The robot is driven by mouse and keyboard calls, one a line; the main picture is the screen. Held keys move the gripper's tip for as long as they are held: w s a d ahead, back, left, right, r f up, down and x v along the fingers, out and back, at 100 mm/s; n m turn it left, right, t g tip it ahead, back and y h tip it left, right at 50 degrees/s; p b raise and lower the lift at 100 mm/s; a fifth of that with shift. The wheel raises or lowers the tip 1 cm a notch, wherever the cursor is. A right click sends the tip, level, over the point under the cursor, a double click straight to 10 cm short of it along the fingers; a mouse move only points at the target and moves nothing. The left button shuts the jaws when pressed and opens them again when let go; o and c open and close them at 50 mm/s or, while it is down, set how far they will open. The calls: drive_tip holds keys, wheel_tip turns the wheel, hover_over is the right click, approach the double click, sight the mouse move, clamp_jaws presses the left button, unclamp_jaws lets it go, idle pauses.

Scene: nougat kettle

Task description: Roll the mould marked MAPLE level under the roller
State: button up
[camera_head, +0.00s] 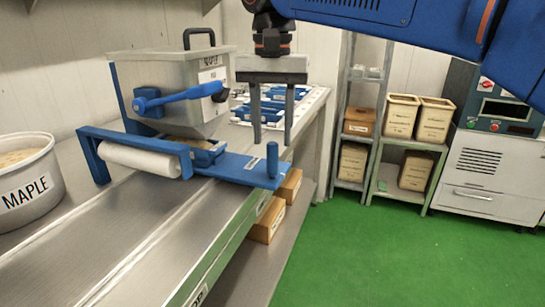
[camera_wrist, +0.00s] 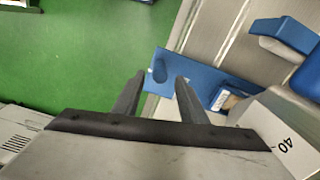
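A blue mould (camera_head: 232,166) lies on the steel bench, its right end sticking out over the bench's front edge. An upright blue peg (camera_head: 272,160) stands at that end. Tan filling shows near its left end; its small label is unreadable. The white roller (camera_head: 138,158) sits in a blue frame to the mould's left. My gripper (camera_head: 271,142) points down, open and empty, close to the peg. In the wrist view the peg (camera_wrist: 159,70) appears between the fingertips (camera_wrist: 160,78), with the mould (camera_wrist: 178,72) below. I cannot tell whether the fingers are around or above it.
A pot marked MAPLE (camera_head: 24,180) stands at the left. A steel kettle (camera_head: 170,87) with a blue lever (camera_head: 180,97) stands behind the roller. More blue moulds (camera_head: 240,113) lie further back. Boxes (camera_head: 270,218) sit on the lower shelf. Green floor at right is clear.

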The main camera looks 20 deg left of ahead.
sight(272, 157)
drive_tip(key=shift+f, duration=3.15)
drive_tip(key=shift+c, duration=0.6)
clamp_jaws()
